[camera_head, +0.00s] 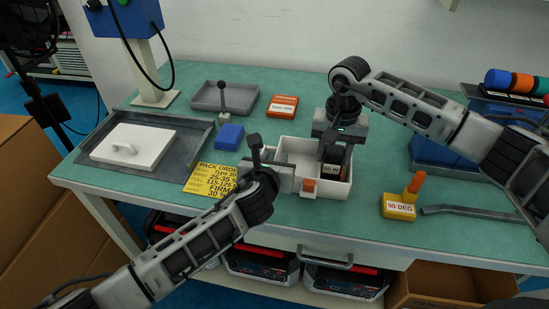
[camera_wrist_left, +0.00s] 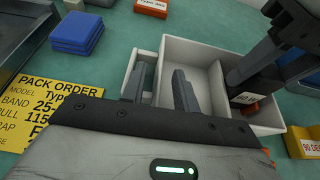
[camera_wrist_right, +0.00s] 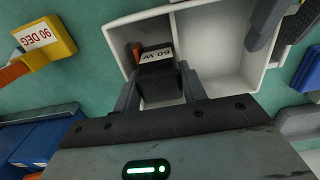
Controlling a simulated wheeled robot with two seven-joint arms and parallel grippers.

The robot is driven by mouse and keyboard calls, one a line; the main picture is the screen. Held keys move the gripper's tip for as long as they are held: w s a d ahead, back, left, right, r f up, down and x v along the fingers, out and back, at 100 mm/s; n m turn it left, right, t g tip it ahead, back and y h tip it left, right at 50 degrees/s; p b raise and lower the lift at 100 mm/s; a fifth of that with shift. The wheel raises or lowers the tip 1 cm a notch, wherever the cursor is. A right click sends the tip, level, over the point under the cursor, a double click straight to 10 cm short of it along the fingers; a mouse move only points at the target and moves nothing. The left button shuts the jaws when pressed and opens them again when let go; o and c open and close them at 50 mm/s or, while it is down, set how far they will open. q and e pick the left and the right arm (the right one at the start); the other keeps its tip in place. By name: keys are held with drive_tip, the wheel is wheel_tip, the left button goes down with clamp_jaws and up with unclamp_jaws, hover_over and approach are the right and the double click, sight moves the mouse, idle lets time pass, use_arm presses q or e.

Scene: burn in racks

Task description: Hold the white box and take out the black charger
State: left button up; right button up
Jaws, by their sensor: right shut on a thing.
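The white box (camera_head: 290,148) is open-topped with a divider and stands near the table's front edge. It also shows in the left wrist view (camera_wrist_left: 198,50) and the right wrist view (camera_wrist_right: 228,50). My left gripper (camera_wrist_left: 160,88) is at its left side, fingers apart, with the box's left wall between them. The black charger (camera_wrist_right: 160,82), with a white "60 W" label, is in the box's right compartment, upper part showing in the head view (camera_head: 333,160). My right gripper (camera_wrist_right: 160,92) reaches down from above and is shut on the charger. The charger's lower end is hidden.
A yellow "90 DEG" block (camera_head: 399,207) and a grey bar (camera_head: 470,210) lie right of the box. A yellow order card (camera_head: 210,180), blue block (camera_head: 229,137), orange box (camera_head: 283,106) and grey tray with white lid (camera_head: 132,146) are left and behind.

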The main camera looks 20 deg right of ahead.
use_arm(q)
drive_tip(key=shift+w+d+f, duration=0.15)
drive_tip(key=shift+w+d, duration=0.05)
drive_tip(key=shift+w, duration=0.1)
clamp_jaws()
idle(1.0)
